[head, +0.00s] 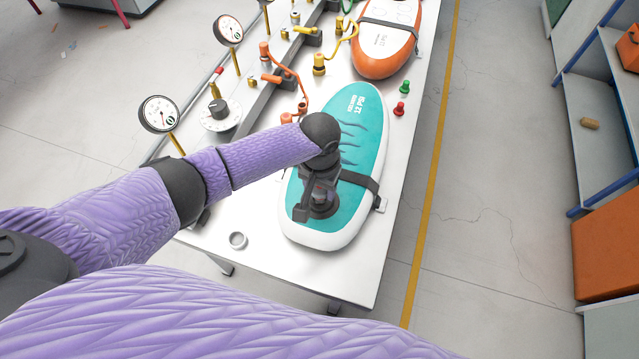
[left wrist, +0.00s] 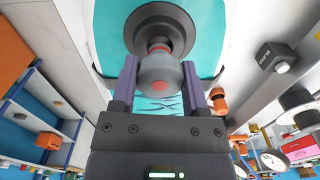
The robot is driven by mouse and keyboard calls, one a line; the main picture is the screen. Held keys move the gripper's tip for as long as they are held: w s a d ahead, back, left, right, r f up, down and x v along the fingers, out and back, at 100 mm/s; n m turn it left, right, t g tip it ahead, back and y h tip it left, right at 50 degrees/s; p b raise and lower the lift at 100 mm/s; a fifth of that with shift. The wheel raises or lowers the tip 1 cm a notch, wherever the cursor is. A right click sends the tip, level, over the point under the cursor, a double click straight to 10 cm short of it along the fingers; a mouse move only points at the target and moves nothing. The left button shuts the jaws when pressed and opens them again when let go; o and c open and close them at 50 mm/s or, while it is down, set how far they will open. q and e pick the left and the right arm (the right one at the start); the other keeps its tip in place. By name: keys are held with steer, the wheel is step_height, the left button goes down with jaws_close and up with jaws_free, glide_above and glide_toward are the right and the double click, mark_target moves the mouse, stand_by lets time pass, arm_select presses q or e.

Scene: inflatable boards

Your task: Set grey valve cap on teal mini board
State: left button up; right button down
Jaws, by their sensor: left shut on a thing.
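The teal mini board (head: 352,125) lies on the white table with a dark strap across its lower part. My left gripper (head: 318,193) is over the board's near end, just below the strap. In the left wrist view, my left gripper (left wrist: 160,80) is shut on the grey valve cap (left wrist: 158,72), a rounded grey knob with a red spot. Beyond it a wide dark disc (left wrist: 158,28) lies against the teal surface; I cannot tell whether it belongs to the cap or the board. Any gap beneath is hidden. My right gripper is not in view.
A small grey ring (head: 237,240) lies on the white table (head: 265,268) left of the board. Gauges (head: 159,114), hoses and a dial (head: 220,116) stand at left. An orange board (head: 386,40) lies farther back. Red (head: 399,108) and green (head: 404,86) pegs stand to the right.

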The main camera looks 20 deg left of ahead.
arm_select(q)
steer(key=shift+f, duration=0.5)
steer(key=shift+f+b, duration=0.6)
steer(key=shift+b, duration=0.1)
steer(key=o, duration=1.3)
steer(key=shift+r, duration=0.1)
step_height(320, 180, up, 10)
steer(key=p, duration=0.3)
